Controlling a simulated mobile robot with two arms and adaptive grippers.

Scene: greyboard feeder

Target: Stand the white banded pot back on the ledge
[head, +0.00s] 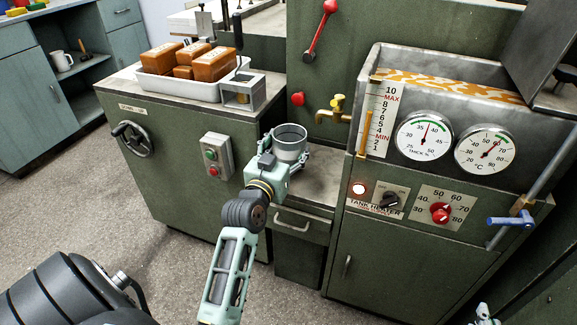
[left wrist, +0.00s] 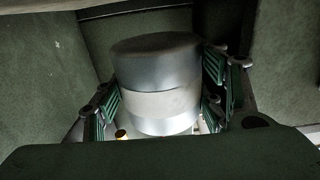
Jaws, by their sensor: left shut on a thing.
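The banded pot (head: 290,146) looks pale grey in the head view, with its round open rim facing up. In the left wrist view the pot (left wrist: 157,85) sits between the finger pads, a lighter band around its middle. My left gripper (head: 289,158) is shut around the pot's sides. The pot appears roughly upright, in front of the green wall and over the back of the ledge (head: 318,187). Its underside is hidden in the head view, so I cannot tell whether it touches the ledge. A small pale piece, possibly my right gripper (head: 484,314), shows at the bottom edge.
Left of the ledge stands a green cabinet (head: 175,190) with a white tray (head: 180,90) of brown blocks and a metal bracket (head: 243,92). To the right is the heated tank (head: 440,85) with gauges. A brass tap (head: 333,114) is close to the pot.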

